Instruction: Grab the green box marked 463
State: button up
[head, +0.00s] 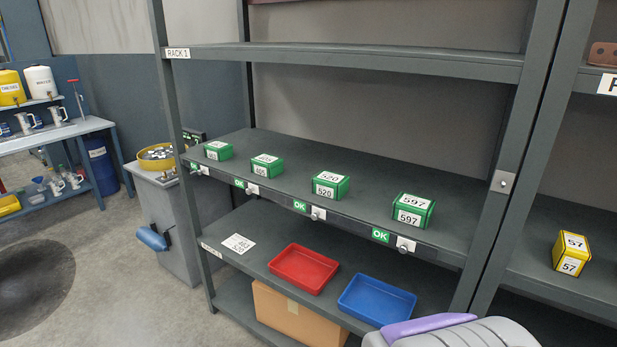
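Several green boxes with white labels stand in a row on the middle shelf of Rack 1 in the head view. The leftmost green box (218,151) has a label too small to read, so I cannot tell whether it is 463. The second green box (266,166) has a label that looks like 605. The third green box (331,186) reads 520 and the rightmost green box (413,210) reads 597. My gripper is not in view.
Below are a red tray (303,269), a blue tray (376,300) and a paper (238,243) with small numbers. A cardboard box (297,318) sits underneath. A yellow box (571,252) marked 57 is on the right rack. A grey cabinet (172,230) stands left; open floor lies beyond.

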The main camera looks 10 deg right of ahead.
aim_at(218, 150)
jog(key=i+j+z, duration=0.1)
jog(key=z, duration=0.25)
jog(key=j+z, duration=0.15)
jog(key=z, duration=0.2)
jog(key=i+j+z, duration=0.15)
jog(key=j, duration=0.25)
jog(key=i+j+z, duration=0.15)
jog(key=j, duration=0.25)
jog(key=i+j+z, duration=0.1)
jog(key=j, duration=0.35)
jog(key=i+j+z, duration=0.15)
jog(key=j, duration=0.3)
jog(key=i+j+z, duration=0.15)
jog(key=j, duration=0.3)
